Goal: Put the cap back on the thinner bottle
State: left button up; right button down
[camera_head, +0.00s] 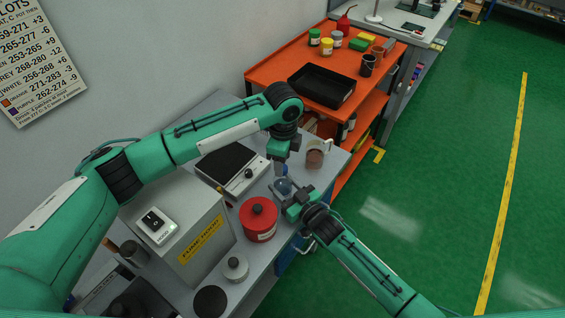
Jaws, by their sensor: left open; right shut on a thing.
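A small bluish, see-through bottle (283,186) stands on the grey bench, partly hidden by both grippers; it looks like the thinner bottle. My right gripper (290,194) comes in from the lower right and is shut on it, low at its side. My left gripper (282,162) points down just above the bottle's top, with its jaws open. I cannot tell whether its fingers touch the bottle. I cannot make out the cap for certain; a small dark round piece (249,173) lies at the edge of the black-topped device, and it may be a knob.
A red canister (259,219) stands close left of my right gripper. A beaker of brown liquid (315,158) stands behind it to the right. An orange shelf unit (275,72) stands beyond.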

pick_arm(q)
notch_tip(320, 180, up, 10)
dwell(0.3)
pick_arm(e)
jog(key=c, duration=0.6)
grip_release()
pick_arm(q)
jog(key=shift+f+b, duration=1.7)
jog(key=shift+b, duration=0.05)
pick_arm(e)
jog(key=shift+v, duration=6.95)
